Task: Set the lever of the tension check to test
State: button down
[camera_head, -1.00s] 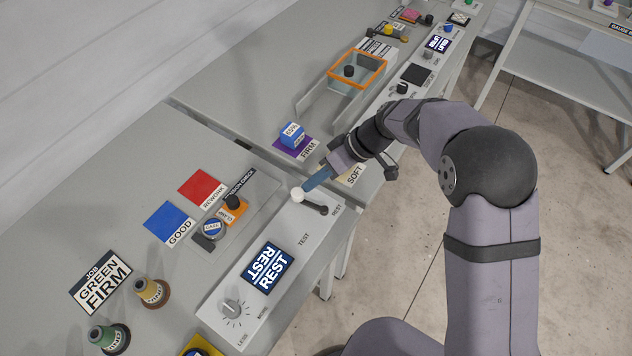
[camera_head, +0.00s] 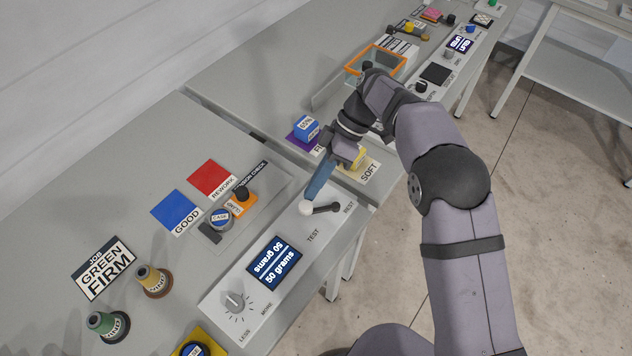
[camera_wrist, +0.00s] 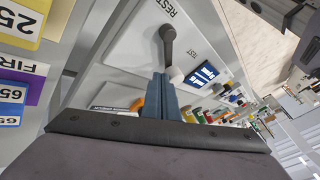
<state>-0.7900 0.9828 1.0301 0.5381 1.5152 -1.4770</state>
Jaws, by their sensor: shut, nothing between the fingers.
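The tension check lever has a dark arm (camera_head: 328,208) and a white ball knob (camera_head: 306,208). It sits on a light panel marked TEST and REST, its knob pointing left, towards the TEST side. The panel's display (camera_head: 274,263) reads "50 grams". My gripper (camera_head: 309,197) has blue fingers, shut and empty, with their tips at the knob. The wrist view shows the dark lever arm (camera_wrist: 167,42) and the white knob (camera_wrist: 177,75) just beside the fingertips (camera_wrist: 160,80); I cannot tell whether they touch.
A dial (camera_head: 235,301) is on the same panel. Behind it is a tray with an orange clamp piece (camera_head: 240,203) and a round blue-topped piece (camera_head: 220,219). A blue block (camera_head: 306,128) and a yellow block (camera_head: 357,157) stand near my wrist. Spools (camera_head: 152,281) are at left.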

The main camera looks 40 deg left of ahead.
jog(key=shift+s, duration=0.1)
dwell(0.5)
jog(key=a+v, duration=0.1)
jog(key=v, duration=0.6)
jog(key=shift+d, duration=0.5)
jog(key=shift+r, duration=0.1)
